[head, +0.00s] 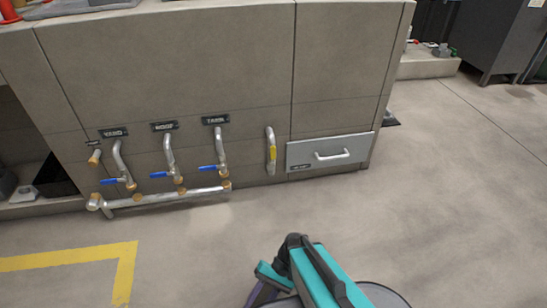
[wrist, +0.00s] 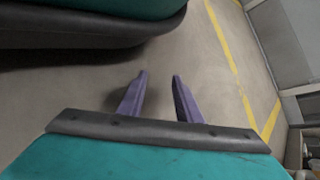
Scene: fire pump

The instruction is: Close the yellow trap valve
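The yellow trap valve (head: 272,153) is a small yellow lever on a curved metal pipe, low on the front of the grey cabinet, left of a drawer. The lever hangs along the pipe, roughly in line with it. My gripper (wrist: 158,78) shows in the wrist view with two purple fingers apart and nothing between them, over bare floor. In the head view my teal arm is folded at the bottom, well short of the cabinet, and the fingertips are hidden. The valve is not visible in the wrist view.
Left of the valve are pipes with blue levers (head: 208,168) under labels, joined to a horizontal pipe (head: 165,197) near the floor. A drawer with a handle (head: 331,155) is at right. A yellow floor line (head: 125,272) lies at left. The floor before the cabinet is clear.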

